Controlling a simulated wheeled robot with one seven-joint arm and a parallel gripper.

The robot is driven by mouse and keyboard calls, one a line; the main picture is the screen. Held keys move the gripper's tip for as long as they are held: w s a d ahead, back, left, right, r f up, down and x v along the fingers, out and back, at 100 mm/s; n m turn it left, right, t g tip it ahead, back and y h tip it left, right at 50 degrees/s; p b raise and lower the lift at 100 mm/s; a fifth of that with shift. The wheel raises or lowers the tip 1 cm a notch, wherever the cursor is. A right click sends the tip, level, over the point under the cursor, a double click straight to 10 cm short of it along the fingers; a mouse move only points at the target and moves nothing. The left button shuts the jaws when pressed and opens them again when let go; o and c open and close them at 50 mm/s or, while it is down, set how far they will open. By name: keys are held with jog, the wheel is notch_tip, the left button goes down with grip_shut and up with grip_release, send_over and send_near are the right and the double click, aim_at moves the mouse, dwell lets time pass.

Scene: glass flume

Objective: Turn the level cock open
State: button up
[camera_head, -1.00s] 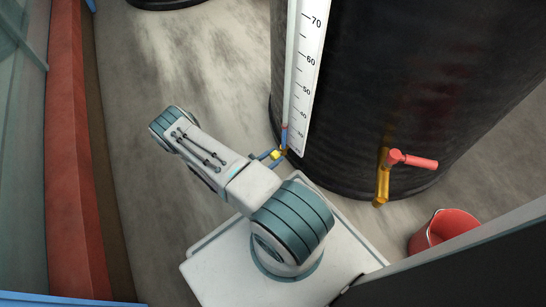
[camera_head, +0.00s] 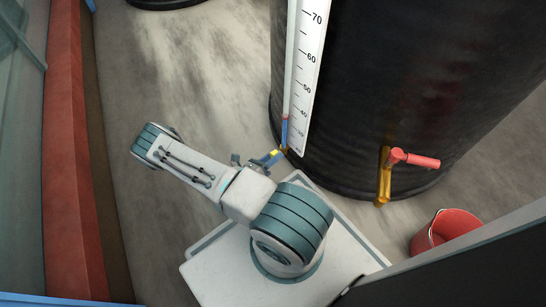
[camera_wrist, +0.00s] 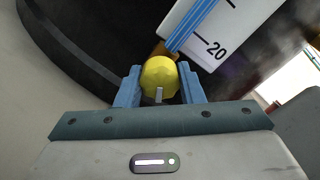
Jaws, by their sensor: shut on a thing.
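The level cock is a yellow faceted knob (camera_wrist: 159,78) at the foot of the blue-filled sight tube (camera_wrist: 193,27), on a brass fitting. My gripper (camera_wrist: 160,88) has its two blue fingers closed on either side of the knob in the wrist view. A pale pointer mark on the knob's face stands nearly upright in that view. In the head view my gripper (camera_head: 272,158) reaches the tube's base at the tank's lower left; the knob shows there only as a small yellow patch. The white scale (camera_head: 311,67) runs up beside the tube.
The large black tank (camera_head: 400,80) fills the right of the head view. A brass tap with a red handle (camera_head: 415,160) sticks out of it, with a red bucket (camera_head: 443,232) below right. Open floor (camera_head: 200,60) lies to the left, bounded by a red bench-like strip (camera_head: 68,150).

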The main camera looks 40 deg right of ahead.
jog(key=n, duration=0.4)
jog(key=shift+n, duration=0.3)
jog(key=n, duration=0.4)
jog(key=shift+s+b, duration=0.1)
jog(key=shift+b, duration=0.2)
jog(key=shift+n, duration=0.4)
jog(key=o, duration=1)
jog(key=a+p, duration=0.3)
jog(key=a, duration=1.1)
jog(key=shift+s+p, duration=0.15)
jog(key=shift+p, duration=0.15)
